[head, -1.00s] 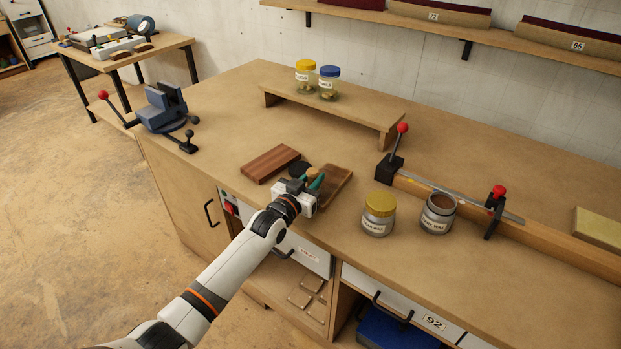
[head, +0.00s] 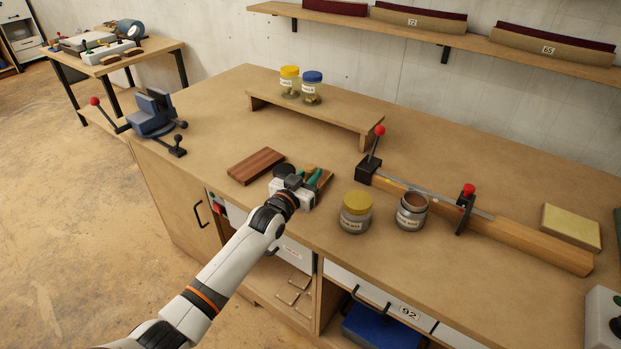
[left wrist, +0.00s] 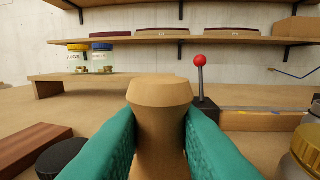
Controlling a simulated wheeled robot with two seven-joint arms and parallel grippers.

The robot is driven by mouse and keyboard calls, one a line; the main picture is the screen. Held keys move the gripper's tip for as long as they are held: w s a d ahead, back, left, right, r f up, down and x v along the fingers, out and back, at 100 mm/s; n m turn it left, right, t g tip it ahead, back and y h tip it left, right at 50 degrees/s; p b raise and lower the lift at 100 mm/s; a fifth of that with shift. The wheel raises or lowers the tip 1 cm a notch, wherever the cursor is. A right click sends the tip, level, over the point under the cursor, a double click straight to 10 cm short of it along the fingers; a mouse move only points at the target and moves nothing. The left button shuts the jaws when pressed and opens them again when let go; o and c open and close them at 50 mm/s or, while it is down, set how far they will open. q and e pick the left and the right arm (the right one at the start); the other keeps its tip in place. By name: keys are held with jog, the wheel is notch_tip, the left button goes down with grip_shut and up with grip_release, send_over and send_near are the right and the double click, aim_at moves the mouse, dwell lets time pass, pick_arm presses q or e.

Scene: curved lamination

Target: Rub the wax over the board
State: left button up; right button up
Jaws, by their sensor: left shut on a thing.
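The board (head: 256,166), a reddish-brown striped slab, lies flat on the bench to the left of my left gripper (head: 306,176). Its edge also shows in the left wrist view (left wrist: 30,148). My left gripper's green fingers are shut on a tan knob-shaped handle (left wrist: 160,100), upright with a flared top. Its lower end is hidden. A brown shallow tray (head: 325,182) lies just beyond and right of the gripper, partly covered. A yellow-lidded wax jar (head: 355,213) and an open jar (head: 412,211) with brown contents stand to the right. My right gripper is out of view.
A black disc (head: 283,170) lies between board and gripper. A clamp rail with red-knobbed levers (head: 468,190) lies at the right. A low riser (head: 315,108) holds two small jars at the back. A vise (head: 155,112) stands at the left. The bench behind the board is clear.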

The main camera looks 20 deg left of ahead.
aim_at(311, 167)
pick_arm(q)
notch_tip(311, 167, up, 2)
jog(key=shift+d+r+p, duration=0.1)
jog(key=shift+d+p, duration=0.05)
jog(key=shift+p, duration=0.4)
jog(key=shift+r+p, duration=0.6)
jog(key=shift+r, duration=0.25)
jog(key=shift+f, duration=0.1)
